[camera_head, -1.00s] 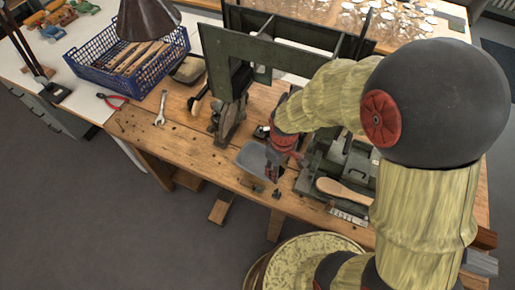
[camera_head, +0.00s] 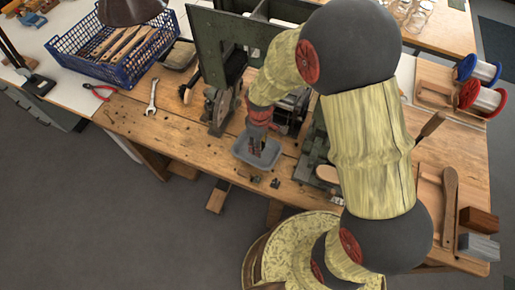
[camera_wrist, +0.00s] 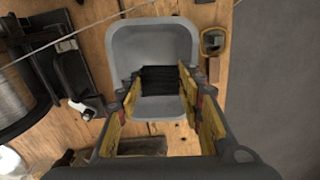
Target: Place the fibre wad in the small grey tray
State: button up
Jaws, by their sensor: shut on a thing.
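The small grey tray (camera_head: 243,153) lies on the wooden bench near its front edge, below the green machine. The wrist view shows the tray (camera_wrist: 153,42) from above, its far part empty. My gripper (camera_head: 256,152) is over the tray in the head view. In the wrist view my gripper (camera_wrist: 160,85) is shut on the fibre wad (camera_wrist: 160,78), a dark bundle of bristles between the yellow-padded fingers. The wad is seen against the tray's inside. I cannot tell whether it touches the tray floor.
The green machine (camera_head: 215,50) stands close behind the tray. Small dark parts (camera_head: 256,180) lie in front of it. A spool (camera_wrist: 22,95) shows at the wrist view's left.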

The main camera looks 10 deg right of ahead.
jog(key=shift+w+a+f, duration=0.2)
jog(key=shift+w+f, duration=0.7)
jog(key=shift+f, duration=0.25)
jog(key=shift+f+b, duration=0.65)
jog(key=shift+f, duration=0.7)
jog(key=shift+f, duration=0.2)
jog(key=o, duration=0.9)
jog(key=shift+r, duration=0.1)
